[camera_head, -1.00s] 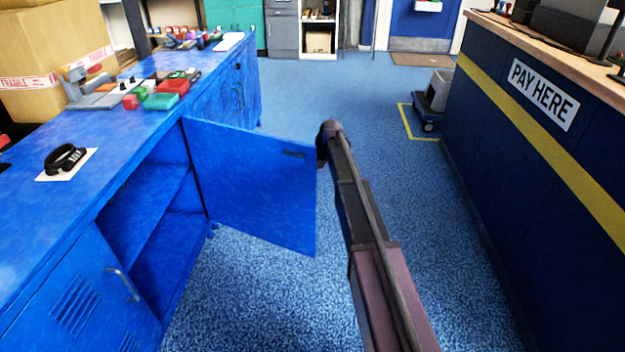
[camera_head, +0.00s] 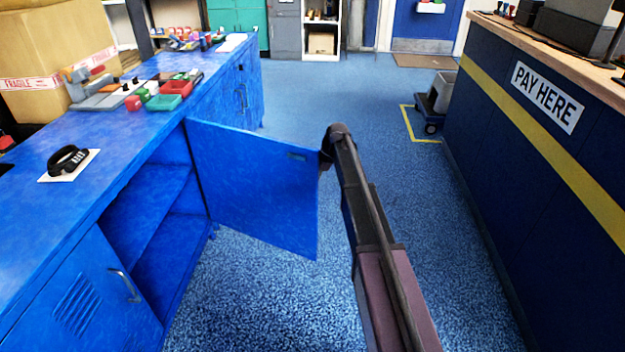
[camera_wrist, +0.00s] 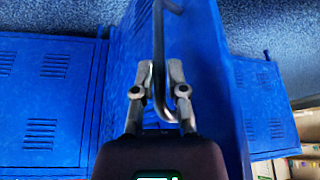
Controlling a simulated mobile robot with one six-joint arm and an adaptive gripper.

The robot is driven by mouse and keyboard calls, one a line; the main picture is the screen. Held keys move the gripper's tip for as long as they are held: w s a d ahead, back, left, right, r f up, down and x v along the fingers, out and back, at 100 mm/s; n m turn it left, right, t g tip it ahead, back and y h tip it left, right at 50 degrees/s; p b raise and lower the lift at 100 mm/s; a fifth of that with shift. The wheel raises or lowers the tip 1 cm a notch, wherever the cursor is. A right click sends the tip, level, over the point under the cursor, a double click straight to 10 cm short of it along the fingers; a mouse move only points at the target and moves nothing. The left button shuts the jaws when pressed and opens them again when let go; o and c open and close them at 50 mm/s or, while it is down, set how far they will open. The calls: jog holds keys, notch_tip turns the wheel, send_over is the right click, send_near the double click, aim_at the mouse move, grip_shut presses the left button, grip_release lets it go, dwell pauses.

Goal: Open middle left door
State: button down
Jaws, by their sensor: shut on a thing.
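The blue cabinet door (camera_head: 255,190) stands swung well out from the long blue cabinet (camera_head: 75,228), and two empty blue shelf spaces show behind it. In the wrist view, my gripper (camera_wrist: 160,92) is shut on the metal bar handle (camera_wrist: 159,65) of the blue door (camera_wrist: 208,75). In the head view, my arm reaches to the door's outer edge, and the fingers and handle are hidden behind the door and the wrist.
A closed blue door with a handle (camera_head: 124,285) is nearer on the cabinet. The dark blue pay counter (camera_head: 545,150) runs along the right. A trolley (camera_head: 432,108) stands beside it. Blue floor (camera_head: 340,85) is clear between cabinet and counter.

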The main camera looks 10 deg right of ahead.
jog(key=s+d+m+h+p, duration=0.1)
jog(key=s+m+h, duration=0.1)
jog(key=s+m, duration=0.7)
jog(key=s+d+r+m+h+p, duration=0.1)
jog(key=s+m, duration=0.8)
jog(key=s, duration=1.5)
jog(key=shift+s+d+r+m+h+p, duration=0.2)
jog(key=shift+s+d+m+h+p, duration=0.25)
jog(key=shift+h, duration=0.45)
jog(key=shift+w, duration=0.1)
